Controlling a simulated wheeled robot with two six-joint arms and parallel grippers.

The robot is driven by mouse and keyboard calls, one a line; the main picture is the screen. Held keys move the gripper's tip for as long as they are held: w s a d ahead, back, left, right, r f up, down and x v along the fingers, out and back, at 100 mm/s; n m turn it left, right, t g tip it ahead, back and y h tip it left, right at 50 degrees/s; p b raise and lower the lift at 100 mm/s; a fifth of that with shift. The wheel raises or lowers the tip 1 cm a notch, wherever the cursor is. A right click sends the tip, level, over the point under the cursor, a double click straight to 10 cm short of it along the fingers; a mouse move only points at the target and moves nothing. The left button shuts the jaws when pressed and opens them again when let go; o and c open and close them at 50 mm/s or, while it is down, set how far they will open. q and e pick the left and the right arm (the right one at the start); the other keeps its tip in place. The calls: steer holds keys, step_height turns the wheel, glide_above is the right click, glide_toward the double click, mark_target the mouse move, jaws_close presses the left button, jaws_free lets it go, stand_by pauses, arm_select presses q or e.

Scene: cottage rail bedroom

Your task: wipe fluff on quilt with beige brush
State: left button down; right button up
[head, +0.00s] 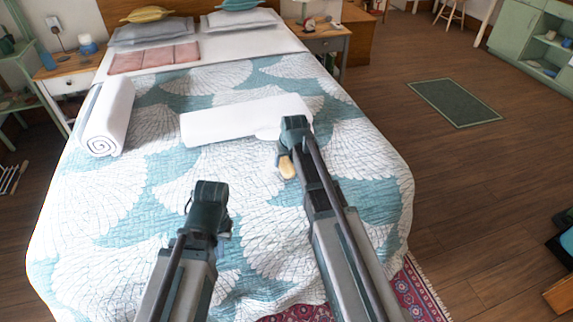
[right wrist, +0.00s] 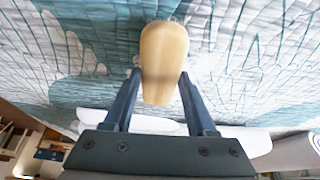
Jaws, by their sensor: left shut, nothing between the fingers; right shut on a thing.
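The beige brush (head: 287,167) shows as a rounded beige piece under the tip of my right arm, over the quilt. In the right wrist view the brush (right wrist: 163,55) stands between the two fingers of my right gripper (right wrist: 158,88), which is shut on it. My right gripper (head: 286,150) is near the right end of a long white bundle. The quilt (head: 250,200) is white and teal with a fan pattern and covers the bed. I cannot make out fluff against its white areas. My left gripper (head: 212,215) is shut and empty above the quilt's near part.
A long white bundle (head: 225,122) lies across the middle of the bed. A rolled white towel (head: 107,115) lies at the left edge. A folded pink cloth (head: 155,58) and pillows (head: 240,19) are at the far end. Wooden floor is open to the right, with a green mat (head: 455,102).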

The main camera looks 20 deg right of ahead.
steer(key=shift+w+f, duration=0.15)
steer(key=shift+w, duration=1.6)
steer(key=shift+w, duration=0.1)
steer(key=shift+w+a, duration=0.1)
steer(key=shift+w, duration=1.55)
steer(key=shift+w+a, duration=0.1)
steer(key=shift+w, duration=1.6)
steer(key=shift+a, duration=0.1)
